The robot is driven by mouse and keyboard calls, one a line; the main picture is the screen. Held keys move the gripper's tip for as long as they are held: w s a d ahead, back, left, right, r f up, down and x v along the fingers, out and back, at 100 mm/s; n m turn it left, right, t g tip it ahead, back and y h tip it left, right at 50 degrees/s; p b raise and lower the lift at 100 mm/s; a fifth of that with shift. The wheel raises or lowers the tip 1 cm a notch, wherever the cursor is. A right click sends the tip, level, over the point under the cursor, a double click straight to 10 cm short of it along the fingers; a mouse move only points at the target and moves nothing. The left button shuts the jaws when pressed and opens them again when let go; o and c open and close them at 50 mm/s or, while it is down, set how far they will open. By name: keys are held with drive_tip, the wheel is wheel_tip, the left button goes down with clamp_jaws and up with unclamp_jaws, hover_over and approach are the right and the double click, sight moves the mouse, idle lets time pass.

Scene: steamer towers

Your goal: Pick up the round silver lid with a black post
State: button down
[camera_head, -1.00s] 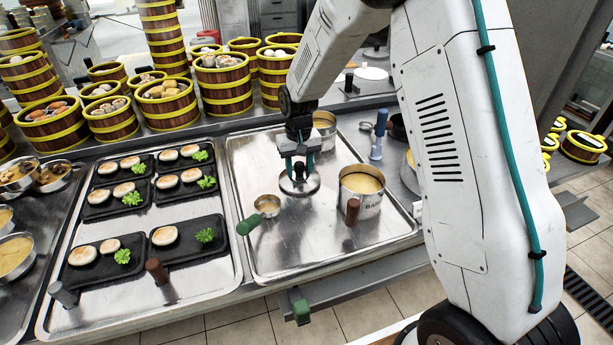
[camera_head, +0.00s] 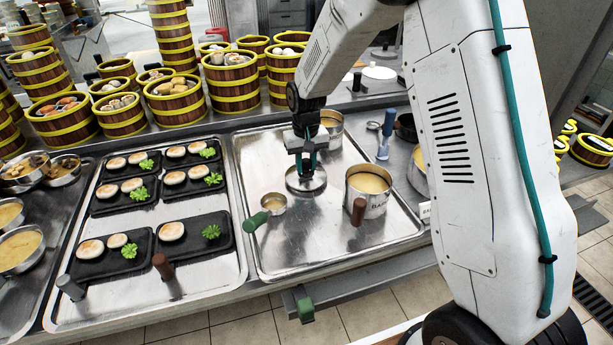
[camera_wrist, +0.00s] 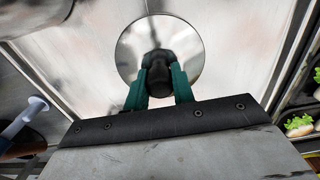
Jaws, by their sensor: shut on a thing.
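The round silver lid (camera_head: 306,181) is over the right-hand metal tray (camera_head: 270,262) in the head view, beside the pot of yellow liquid. In the wrist view the lid (camera_wrist: 190,42) shows as a shiny disc with its black post (camera_wrist: 158,72) in the middle. My gripper (camera_head: 305,164) is directly above the lid. In the wrist view its green fingers (camera_wrist: 160,88) stand on either side of the black post and are shut on it. I cannot tell whether the lid touches the tray or hangs just above it.
A pot of yellow liquid (camera_head: 367,192) with a brown handle stands right of the lid. A small green-handled pan (camera_head: 273,203) lies to its left. Another pot (camera_head: 332,128) stands behind. The left tray (camera_head: 130,312) holds black plates of buns. The tray's front is clear.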

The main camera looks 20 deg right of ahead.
sight(306, 160)
drive_tip(key=shift+r, duration=0.65)
drive_tip(key=shift+r, duration=0.2)
drive_tip(key=shift+r, duration=2.35)
